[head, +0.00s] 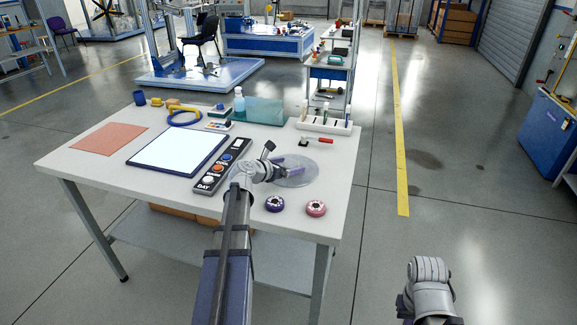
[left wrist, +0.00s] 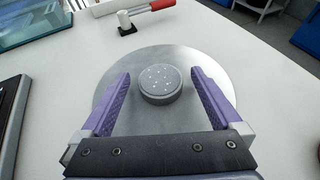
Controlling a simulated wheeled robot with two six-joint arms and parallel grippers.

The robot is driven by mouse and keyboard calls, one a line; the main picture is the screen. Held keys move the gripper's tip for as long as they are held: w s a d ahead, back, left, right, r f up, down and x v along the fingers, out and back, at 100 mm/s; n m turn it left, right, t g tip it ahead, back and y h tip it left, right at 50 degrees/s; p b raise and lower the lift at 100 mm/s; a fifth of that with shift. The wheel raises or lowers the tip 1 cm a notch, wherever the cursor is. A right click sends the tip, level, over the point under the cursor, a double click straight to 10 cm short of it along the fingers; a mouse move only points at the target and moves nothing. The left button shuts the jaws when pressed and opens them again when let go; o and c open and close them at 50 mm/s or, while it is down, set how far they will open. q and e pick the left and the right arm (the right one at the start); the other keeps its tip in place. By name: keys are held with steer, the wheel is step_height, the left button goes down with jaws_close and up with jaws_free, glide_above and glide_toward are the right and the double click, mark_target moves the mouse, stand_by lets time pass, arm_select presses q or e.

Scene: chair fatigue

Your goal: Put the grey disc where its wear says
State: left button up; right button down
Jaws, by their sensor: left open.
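The grey disc (left wrist: 160,82) lies flat on a round metal plate (left wrist: 120,97) in the left wrist view. Its top is speckled with small pale marks. My left gripper (left wrist: 161,88) is open, its two purple fingers on either side of the disc with a gap to each. In the head view the left gripper (head: 293,170) is over the round plate (head: 303,180), and I cannot make out the disc clearly there. A dark strip labelled DAY (head: 209,186) with several coloured round spots lies left of the gripper. Only part of my right arm shows, at the lower right.
A bright panel (head: 178,155) and an orange mat (head: 109,139) lie left. A red-handled tool (head: 316,140), white rack (head: 324,125) and teal box (head: 264,111) stand behind.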

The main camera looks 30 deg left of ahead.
arm_select(q)
steer(key=shift+r, duration=0.2)
steer(key=p+v, duration=0.4)
steer(key=v, duration=0.6)
steer(key=shift+s+r, duration=0.15)
steer(key=shift+s, duration=0.1)
steer(key=shift+s+a+r+p, duration=0.1)
steer(key=shift+s+r+p, duration=0.1)
steer(key=shift+s+p, duration=0.4)
steer(key=shift+s, duration=0.1)
